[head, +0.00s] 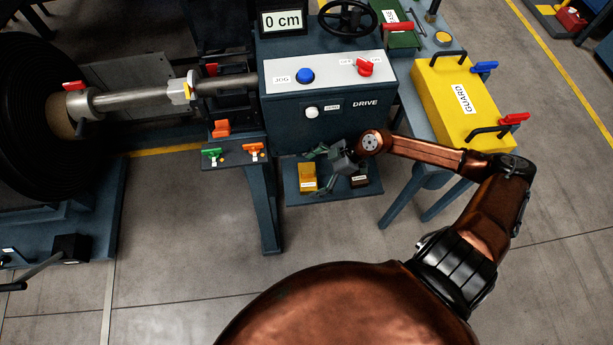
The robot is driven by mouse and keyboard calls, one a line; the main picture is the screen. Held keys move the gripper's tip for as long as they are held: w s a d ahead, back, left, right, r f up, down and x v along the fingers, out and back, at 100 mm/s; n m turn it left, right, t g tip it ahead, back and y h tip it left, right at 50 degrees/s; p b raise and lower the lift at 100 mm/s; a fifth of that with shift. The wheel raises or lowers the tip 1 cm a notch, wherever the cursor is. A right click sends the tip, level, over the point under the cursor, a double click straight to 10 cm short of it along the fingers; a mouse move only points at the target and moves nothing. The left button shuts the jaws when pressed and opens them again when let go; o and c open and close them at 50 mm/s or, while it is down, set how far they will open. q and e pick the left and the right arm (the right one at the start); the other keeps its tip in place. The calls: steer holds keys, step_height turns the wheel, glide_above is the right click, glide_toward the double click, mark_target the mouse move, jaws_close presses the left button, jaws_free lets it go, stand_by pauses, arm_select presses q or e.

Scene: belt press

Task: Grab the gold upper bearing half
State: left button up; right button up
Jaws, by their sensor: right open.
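A gold block with a small white label (307,184), which looks like the gold upper bearing half, sits on a low dark shelf (300,200) below the drive cabinet. My right gripper (315,171) is open just to the right of the gold block, with its fingers spread toward the left. One finger shows above the block's upper right and the other near its lower right. I cannot tell whether they touch it. A dark brown block with a label (358,181) sits on the same shelf, to the right of the gripper. My left gripper is out of view.
The drive cabinet (325,130) stands right above the shelf. A small stand with green and orange clamps (232,156) is to the left. A table with the yellow guard (460,95) is to the right. The floor in front is clear.

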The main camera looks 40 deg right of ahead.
steer(key=shift+c, duration=0.2)
steer(key=shift+r, duration=0.1)
steer(key=c, duration=1.8)
